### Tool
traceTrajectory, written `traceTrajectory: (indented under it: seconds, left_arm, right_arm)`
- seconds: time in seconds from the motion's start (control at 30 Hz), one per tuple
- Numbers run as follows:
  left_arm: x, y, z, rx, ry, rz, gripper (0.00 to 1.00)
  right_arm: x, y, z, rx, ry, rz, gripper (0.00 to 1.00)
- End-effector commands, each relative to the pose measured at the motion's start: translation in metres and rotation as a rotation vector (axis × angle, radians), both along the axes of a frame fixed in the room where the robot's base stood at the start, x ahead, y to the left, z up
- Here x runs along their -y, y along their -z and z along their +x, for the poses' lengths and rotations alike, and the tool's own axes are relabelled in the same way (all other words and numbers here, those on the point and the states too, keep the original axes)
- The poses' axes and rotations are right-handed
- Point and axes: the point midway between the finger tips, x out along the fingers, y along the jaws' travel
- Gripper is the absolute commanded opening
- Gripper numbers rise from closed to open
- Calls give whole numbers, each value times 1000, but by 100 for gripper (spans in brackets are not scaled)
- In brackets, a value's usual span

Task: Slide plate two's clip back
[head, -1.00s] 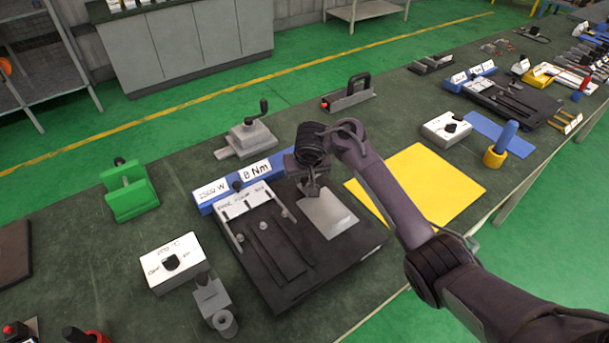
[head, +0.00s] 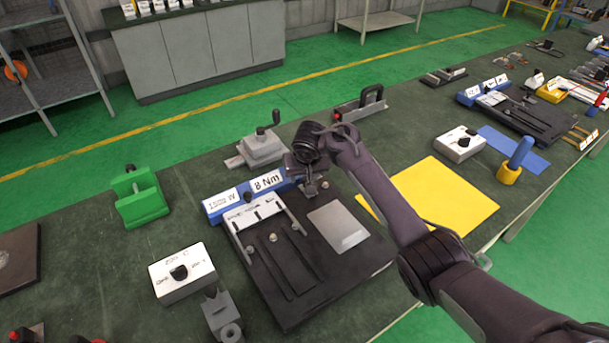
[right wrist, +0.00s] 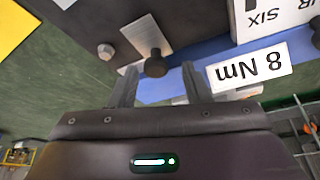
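A black plate (head: 310,287) lies on the green bench, with a grey metal sheet (head: 338,227) on its right part; no number naming plate two is readable. In the right wrist view, a small grey metal clip (right wrist: 143,32) with a black knob (right wrist: 156,65) sits at the black plate's edge beside a blue strip (right wrist: 210,58). My right gripper (head: 311,190) is at the plate's back edge, hiding the clip in the head view. In the wrist view its fingers (right wrist: 159,84) are apart, with the knob just beyond and between the tips. My left gripper is not in view.
The blue strip bears a white "8 Nm" card (head: 268,181). A grey clamp (head: 260,148) stands behind, a green block (head: 139,197) and a white switch box (head: 182,273) to the left. A yellow sheet (head: 445,195) lies right of the plate.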

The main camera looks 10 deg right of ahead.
Motion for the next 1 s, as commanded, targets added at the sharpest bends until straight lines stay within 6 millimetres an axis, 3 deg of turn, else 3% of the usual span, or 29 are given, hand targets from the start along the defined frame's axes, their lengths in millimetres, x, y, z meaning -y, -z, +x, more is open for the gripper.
traceTrajectory:
  seconds: [0.23,0.63,1.0]
  left_arm:
    - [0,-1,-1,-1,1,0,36]
    - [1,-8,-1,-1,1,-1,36]
    - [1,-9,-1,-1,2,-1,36]
  right_arm:
    - [-1,-7,-3,-1,-2,1,44]
    - [-3,-64,-26,1,-2,3,44]
    - [-1,-71,-30,-1,-1,-1,44]
